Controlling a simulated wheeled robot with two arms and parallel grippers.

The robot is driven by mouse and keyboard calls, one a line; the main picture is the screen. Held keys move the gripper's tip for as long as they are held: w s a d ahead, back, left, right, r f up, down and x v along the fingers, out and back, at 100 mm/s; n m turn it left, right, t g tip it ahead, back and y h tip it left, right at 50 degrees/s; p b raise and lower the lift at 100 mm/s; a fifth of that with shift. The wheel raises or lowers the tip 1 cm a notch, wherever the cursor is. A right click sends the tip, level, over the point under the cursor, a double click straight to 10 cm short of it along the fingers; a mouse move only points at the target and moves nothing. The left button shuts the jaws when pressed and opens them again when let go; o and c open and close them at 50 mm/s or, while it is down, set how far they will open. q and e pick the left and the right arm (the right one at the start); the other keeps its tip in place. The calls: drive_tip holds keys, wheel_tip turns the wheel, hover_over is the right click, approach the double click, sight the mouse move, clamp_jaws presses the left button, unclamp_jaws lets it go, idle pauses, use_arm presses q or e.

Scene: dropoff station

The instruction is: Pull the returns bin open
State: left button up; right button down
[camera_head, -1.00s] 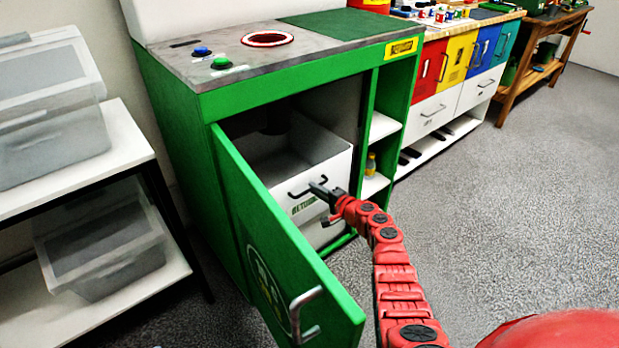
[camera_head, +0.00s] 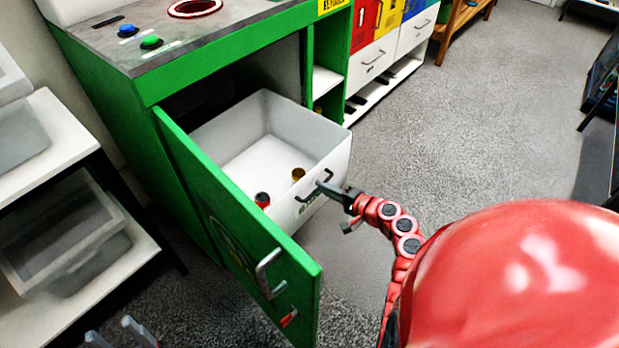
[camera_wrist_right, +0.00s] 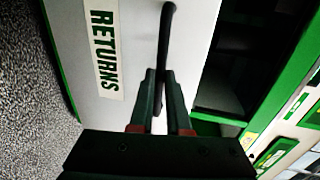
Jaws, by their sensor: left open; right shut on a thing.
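The white returns bin (camera_head: 340,160) is slid well out of the green cabinet (camera_head: 110,95), past the open green door (camera_head: 240,215). My right gripper (camera_head: 328,189) is shut on the bin's dark handle (camera_head: 311,188). In the right wrist view, its fingers (camera_wrist_right: 160,78) close around the handle bar (camera_wrist_right: 167,40), and the bin front carries a RETURNS label (camera_wrist_right: 104,50). My left gripper (camera_head: 120,336) is open and empty at the bottom left edge, partly cut off.
The green door stands open left of the bin, with a metal handle (camera_head: 268,272) on its face. A shelf rack (camera_head: 50,130) with grey bins is at the left. The floor (camera_head: 450,130) right of the bin is clear.

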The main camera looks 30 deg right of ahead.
drive_tip(key=shift+f+v, duration=0.25)
drive_tip(key=shift+v, duration=1)
drive_tip(key=c, duration=0.9)
unclamp_jaws()
drive_tip(key=shift+d, duration=0.1)
drive_tip(key=p+v, duration=0.1)
drive_tip(key=v, duration=1.6)
drive_tip(key=shift+s+p, duration=0.25)
drive_tip(key=shift+p, duration=0.15)
